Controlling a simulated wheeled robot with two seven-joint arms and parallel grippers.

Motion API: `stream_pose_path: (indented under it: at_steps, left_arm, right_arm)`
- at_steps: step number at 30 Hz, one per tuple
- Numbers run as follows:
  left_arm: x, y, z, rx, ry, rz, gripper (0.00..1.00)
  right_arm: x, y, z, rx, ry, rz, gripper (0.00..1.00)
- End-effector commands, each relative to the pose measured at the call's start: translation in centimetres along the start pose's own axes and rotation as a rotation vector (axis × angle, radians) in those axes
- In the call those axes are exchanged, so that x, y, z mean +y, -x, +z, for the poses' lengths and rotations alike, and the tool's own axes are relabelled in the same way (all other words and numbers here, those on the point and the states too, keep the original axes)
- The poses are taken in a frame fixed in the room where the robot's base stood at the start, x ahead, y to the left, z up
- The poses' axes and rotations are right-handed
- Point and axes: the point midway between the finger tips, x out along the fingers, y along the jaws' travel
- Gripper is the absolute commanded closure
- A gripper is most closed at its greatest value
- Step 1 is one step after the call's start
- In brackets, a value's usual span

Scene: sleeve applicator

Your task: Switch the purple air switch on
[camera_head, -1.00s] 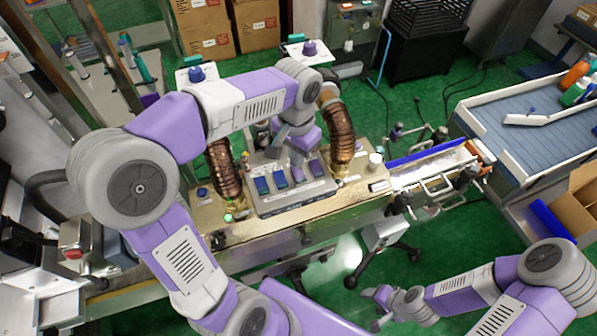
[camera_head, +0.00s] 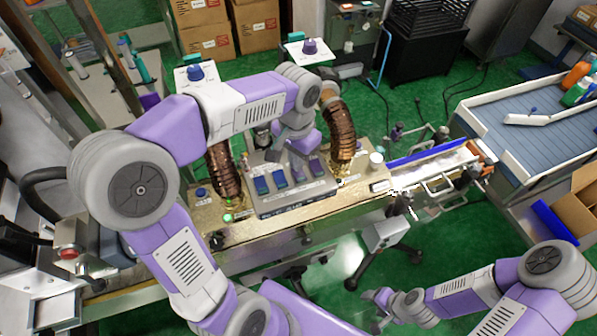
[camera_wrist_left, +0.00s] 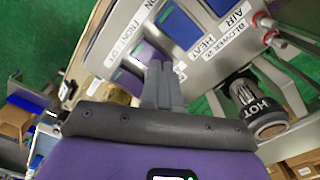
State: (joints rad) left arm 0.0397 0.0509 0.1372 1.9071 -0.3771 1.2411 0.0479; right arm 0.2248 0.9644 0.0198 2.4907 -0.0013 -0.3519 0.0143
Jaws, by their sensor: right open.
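A grey switch box (camera_head: 290,200) stands on the gold-topped machine. It carries two blue switches and two purple switches, one purple (camera_head: 297,172) and one further right (camera_head: 315,167). In the left wrist view a purple switch (camera_wrist_left: 148,52) shows beside the blue HEAT switch (camera_wrist_left: 180,25), and another purple switch (camera_wrist_left: 127,80) lies lower left. I cannot read which purple one is labelled air. My left gripper (camera_head: 287,146) is over the box's back edge; its fingers (camera_wrist_left: 160,75) look shut and empty, close to the purple switches. Contact is unclear. My right gripper (camera_head: 376,307) is open, low at front right.
Two ribbed copper hoses (camera_head: 342,138) rise on either side of the box. A nozzle marked HOT (camera_wrist_left: 262,112) is right of the fingers in the wrist view. A conveyor (camera_head: 535,125) stands at the right, with green floor between.

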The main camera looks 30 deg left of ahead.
Motion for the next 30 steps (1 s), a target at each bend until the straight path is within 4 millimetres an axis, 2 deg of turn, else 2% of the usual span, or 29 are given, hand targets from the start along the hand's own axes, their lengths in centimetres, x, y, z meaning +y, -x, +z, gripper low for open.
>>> stream_pose_path:
  at_steps: [8, 30]
  left_arm:
    - [0.0, 0.0, 0.0, -0.002, 0.0, 0.001, 1.0]
    - [0.0, 5.9, 0.0, 0.0, 0.0, 0.001, 1.0]
  right_arm:
    - [0.0, 0.1, 0.0, 0.0, 0.0, 0.0, 0.39]
    - [-1.9, 5.1, 0.2, 0.0, 0.0, 0.0, 0.39]
